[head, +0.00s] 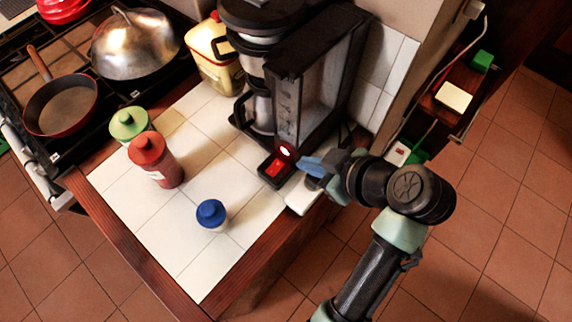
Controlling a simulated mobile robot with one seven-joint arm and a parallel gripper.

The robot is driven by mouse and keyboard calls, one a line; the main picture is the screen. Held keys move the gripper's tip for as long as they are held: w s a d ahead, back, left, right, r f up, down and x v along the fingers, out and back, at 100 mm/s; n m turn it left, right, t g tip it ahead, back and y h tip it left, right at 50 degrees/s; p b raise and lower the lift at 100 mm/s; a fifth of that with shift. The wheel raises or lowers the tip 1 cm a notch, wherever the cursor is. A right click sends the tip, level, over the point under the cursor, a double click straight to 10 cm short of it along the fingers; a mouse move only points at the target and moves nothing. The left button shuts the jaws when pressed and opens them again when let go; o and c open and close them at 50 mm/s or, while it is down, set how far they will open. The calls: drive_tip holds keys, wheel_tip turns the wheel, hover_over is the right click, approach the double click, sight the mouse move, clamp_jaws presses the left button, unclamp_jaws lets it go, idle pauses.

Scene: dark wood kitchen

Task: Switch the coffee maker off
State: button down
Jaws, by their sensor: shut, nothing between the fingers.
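The black coffee maker (314,75) stands at the back right of the tiled counter, with its carafe on the left side. At its front base is a red switch (274,168), with a bright glowing light (285,151) just above it. My gripper (304,166) is shut and empty, with its blue-grey fingertips just right of the switch. I cannot tell whether the fingertips touch the coffee maker. Part of the coffee maker's base on the right is hidden behind my gripper.
A blue-capped jar (211,214), a red bottle (156,162) and a green-lidded jar (129,124) stand on the counter (190,258). A white object (300,197) lies under my gripper. A pan (62,105) and a domed lid (136,44) sit on the stove. A wall shelf (455,98) is at right.

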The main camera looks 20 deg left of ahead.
drive_tip(key=p, duration=0.2)
hover_over(279, 164)
drive_tip(key=s+d, duration=0.2)
wheel_tip(279, 164, down, 6)
drive_tip(key=shift+a+f, duration=0.15)
drive_tip(key=shift+f, duration=0.05)
drive_tip(key=f, duration=0.3)
drive_tip(key=shift+w+f, duration=0.15)
drive_tip(key=shift+w, duration=0.2)
drive_tip(key=shift+w+f, duration=0.1)
drive_tip(key=shift+f, duration=0.55)
drive_tip(key=shift+w+f+b, duration=0.1)
drive_tip(key=shift+f+b, duration=0.35)
drive_tip(key=shift+b, duration=0.1)
drive_tip(key=shift+r, duration=0.2)
drive_tip(key=shift+s+p, duration=0.2)
drive_tip(key=shift+p, duration=0.15)
